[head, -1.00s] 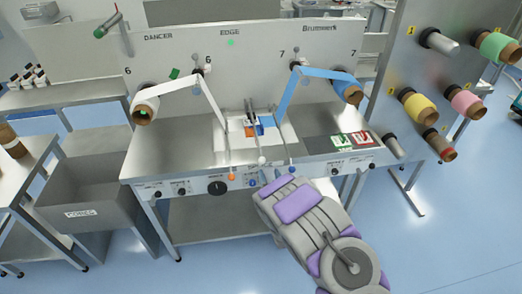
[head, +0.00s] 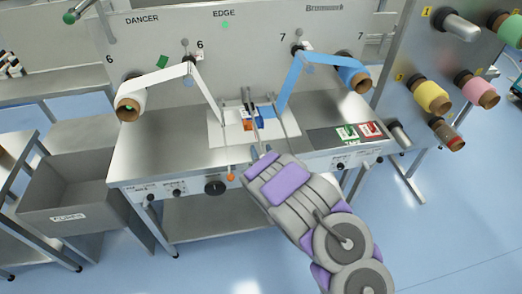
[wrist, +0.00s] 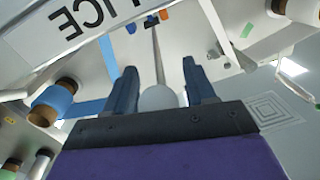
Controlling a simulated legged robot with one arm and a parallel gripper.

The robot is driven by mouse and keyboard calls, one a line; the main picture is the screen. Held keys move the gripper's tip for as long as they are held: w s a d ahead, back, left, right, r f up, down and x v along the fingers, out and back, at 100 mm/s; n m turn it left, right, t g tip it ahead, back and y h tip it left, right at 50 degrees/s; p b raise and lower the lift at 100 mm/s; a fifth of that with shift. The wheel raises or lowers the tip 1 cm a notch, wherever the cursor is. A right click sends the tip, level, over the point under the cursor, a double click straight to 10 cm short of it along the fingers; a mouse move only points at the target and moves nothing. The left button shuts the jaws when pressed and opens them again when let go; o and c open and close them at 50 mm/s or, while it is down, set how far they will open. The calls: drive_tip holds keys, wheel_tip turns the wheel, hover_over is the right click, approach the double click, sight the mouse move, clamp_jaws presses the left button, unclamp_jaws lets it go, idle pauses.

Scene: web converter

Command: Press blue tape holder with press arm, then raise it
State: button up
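The blue tape holder (head: 259,115) is a small blue block on the white splice plate, beside the orange holder (head: 248,125). The press arm (head: 252,112) is a thin rod reaching back over the plate near the holders. In the wrist view the press arm (wrist: 156,55) ends in a white ball knob (wrist: 157,98). My gripper (head: 264,150) is at the table's front edge. In the wrist view its two dark fingers (wrist: 160,82) stand apart with the knob between them. Whether they touch the knob is unclear. Whether the press arm touches the blue holder is unclear.
White tape (head: 165,76) and blue tape (head: 292,82) run from rolls on either side. An orange-knobbed lever (head: 230,176) stands left of my gripper. Red and green packets (head: 358,131) lie at the right. A grey bin (head: 62,195) stands at the left.

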clamp_jaws()
drive_tip(key=shift+r, duration=0.1)
idle(0.4)
